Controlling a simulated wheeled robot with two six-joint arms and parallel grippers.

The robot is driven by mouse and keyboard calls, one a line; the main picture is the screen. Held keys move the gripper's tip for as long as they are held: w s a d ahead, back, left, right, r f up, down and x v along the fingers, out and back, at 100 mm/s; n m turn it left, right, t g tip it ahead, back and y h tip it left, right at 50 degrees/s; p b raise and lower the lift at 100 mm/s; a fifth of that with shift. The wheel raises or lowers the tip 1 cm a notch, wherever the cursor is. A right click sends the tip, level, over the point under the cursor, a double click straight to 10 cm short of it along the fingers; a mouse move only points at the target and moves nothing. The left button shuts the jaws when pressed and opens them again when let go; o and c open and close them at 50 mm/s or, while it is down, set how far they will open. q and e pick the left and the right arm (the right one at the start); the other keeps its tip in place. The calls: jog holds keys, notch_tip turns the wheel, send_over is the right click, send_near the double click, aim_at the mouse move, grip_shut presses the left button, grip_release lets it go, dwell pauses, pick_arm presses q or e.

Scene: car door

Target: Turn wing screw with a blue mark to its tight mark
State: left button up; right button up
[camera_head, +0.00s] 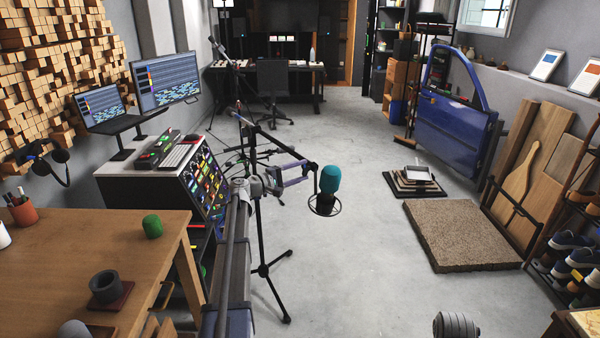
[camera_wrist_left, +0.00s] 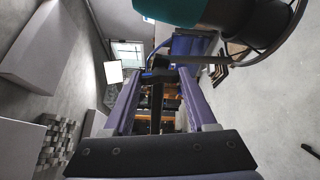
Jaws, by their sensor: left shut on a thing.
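The microphone stand (camera_head: 259,225) stands on the floor. Its boom reaches right to a teal-topped microphone (camera_head: 330,180) with a round pop filter (camera_head: 324,206). My left gripper (camera_head: 309,169), with purple fingers, is at the boom's joint just left of the microphone. In the left wrist view its fingers (camera_wrist_left: 160,76) close on a small dark part with a blue patch (camera_wrist_left: 159,72), which I take as the wing screw. The fingertips hide most of it. I cannot make out the tight mark. The microphone (camera_wrist_left: 175,8) also shows at the wrist view's top.
A brown mat (camera_head: 465,235) and a blue car door (camera_head: 455,110) are at the right.

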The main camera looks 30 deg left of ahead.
pick_arm(q)
jog(key=shift+m, duration=0.8)
jog(key=o, duration=1.4)
jog(key=shift+c, duration=0.2)
jog(key=v, duration=0.8)
jog(key=shift+w+d, duration=0.1)
jog(key=shift+w, duration=0.1)
jog(key=x, duration=0.7)
jog(key=shift+w+d, duration=0.1)
jog(key=shift+w, duration=0.2)
